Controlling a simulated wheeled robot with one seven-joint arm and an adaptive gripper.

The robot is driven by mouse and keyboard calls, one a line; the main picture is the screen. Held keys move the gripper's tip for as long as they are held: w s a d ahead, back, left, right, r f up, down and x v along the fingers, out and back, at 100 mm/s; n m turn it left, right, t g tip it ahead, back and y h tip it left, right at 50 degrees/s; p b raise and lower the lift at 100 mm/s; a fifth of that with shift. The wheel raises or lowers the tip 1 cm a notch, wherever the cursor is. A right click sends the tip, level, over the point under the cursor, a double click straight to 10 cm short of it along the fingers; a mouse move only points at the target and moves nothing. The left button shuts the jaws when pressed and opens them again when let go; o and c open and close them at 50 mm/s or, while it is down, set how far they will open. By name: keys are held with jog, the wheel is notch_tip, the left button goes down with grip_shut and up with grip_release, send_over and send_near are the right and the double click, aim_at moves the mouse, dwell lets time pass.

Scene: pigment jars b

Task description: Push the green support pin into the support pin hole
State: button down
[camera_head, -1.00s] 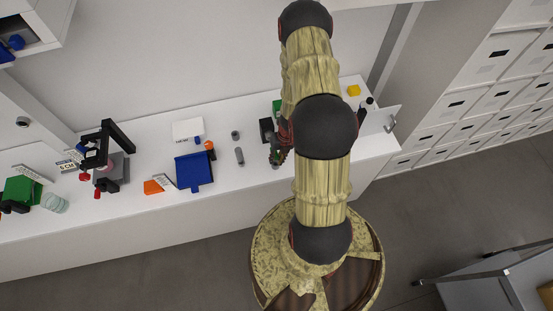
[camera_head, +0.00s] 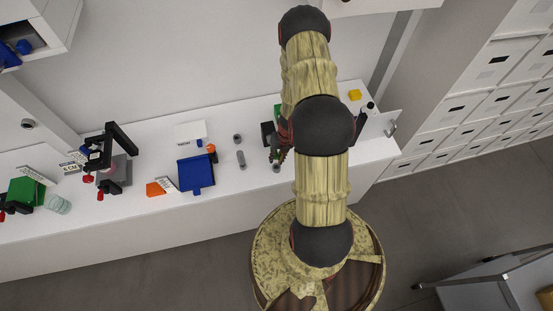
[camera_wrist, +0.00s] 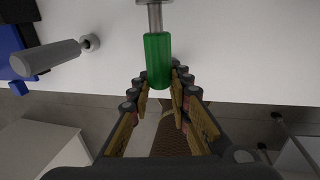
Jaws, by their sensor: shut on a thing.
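The green support pin (camera_wrist: 157,60) is in the wrist view, a green ribbed grip with a thin grey metal shaft that runs to the top edge. My gripper (camera_wrist: 157,82) is shut on the green part, with a dark segmented finger on each side. The shaft meets a wider grey piece (camera_wrist: 154,2) at the top edge. Whether it is in or only against that piece I cannot tell. In the head view my gripper (camera_head: 279,150) is over the white bench, partly behind my arm. The support pin hole is not clearly visible.
A grey cylinder (camera_wrist: 45,58) lies on the white bench (camera_wrist: 225,45) left of the pin in the wrist view. In the head view, a blue tray (camera_head: 195,173), a black stand (camera_head: 109,150) and a green block (camera_head: 27,191) are left.

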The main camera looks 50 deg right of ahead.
jog(key=shift+w+d, duration=0.15)
jog(key=shift+w, duration=0.1)
jog(key=c, duration=1.7)
grip_release()
jog(key=shift+o, duration=0.6)
jog(key=v, duration=1.2)
